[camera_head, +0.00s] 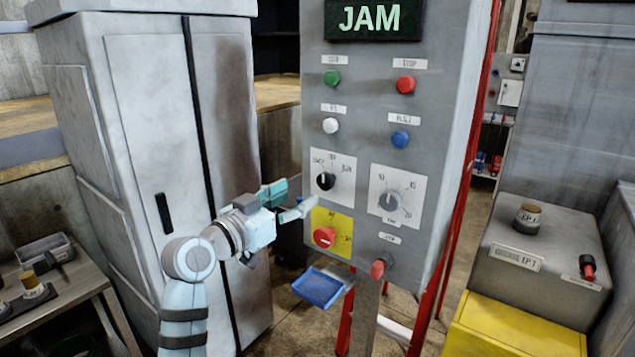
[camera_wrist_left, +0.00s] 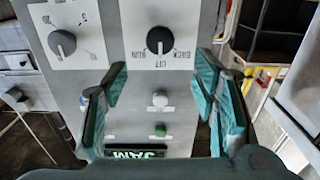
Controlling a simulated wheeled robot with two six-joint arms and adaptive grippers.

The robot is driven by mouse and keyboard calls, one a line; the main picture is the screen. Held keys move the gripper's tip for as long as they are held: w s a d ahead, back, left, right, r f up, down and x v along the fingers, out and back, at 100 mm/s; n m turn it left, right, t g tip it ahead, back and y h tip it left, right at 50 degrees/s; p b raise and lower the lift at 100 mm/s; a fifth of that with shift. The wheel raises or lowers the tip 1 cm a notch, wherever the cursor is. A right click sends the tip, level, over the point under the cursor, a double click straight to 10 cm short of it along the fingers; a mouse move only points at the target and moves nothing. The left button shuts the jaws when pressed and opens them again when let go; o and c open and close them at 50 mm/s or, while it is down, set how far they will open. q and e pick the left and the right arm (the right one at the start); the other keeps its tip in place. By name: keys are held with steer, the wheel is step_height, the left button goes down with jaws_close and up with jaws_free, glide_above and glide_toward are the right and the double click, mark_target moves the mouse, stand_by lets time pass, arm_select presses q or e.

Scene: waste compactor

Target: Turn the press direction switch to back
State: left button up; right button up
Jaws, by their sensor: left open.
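The black rotary switch (camera_head: 326,181) sits on a white label plate on the grey control panel, with small markings at left, top and right. It also shows upside down in the left wrist view (camera_wrist_left: 160,41), where its light pointer mark lines up with the middle marking. The side marking at right there seems to read "BACK". My left gripper (camera_head: 294,198) is at the panel's left, just left of and slightly below the switch. Its teal fingers (camera_wrist_left: 160,88) are spread wide and hold nothing. The switch lies ahead, between the finger lines, with no visible contact. My right gripper is not in view.
Green, red, white and blue buttons are above, under a "JAM" display (camera_head: 375,18). A grey cabinet (camera_head: 150,120) stands at left; a blue tray (camera_head: 319,287) hangs below.

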mark_target(323, 181)
arm_select(q)
steer(key=x, duration=0.8)
steer(key=shift+w+d, duration=0.25)
steer(key=shift+w, duration=0.05)
steer(key=c, duration=0.9)
steer(key=shift+a, duration=0.1)
steer(key=shift+c, duration=1.1)
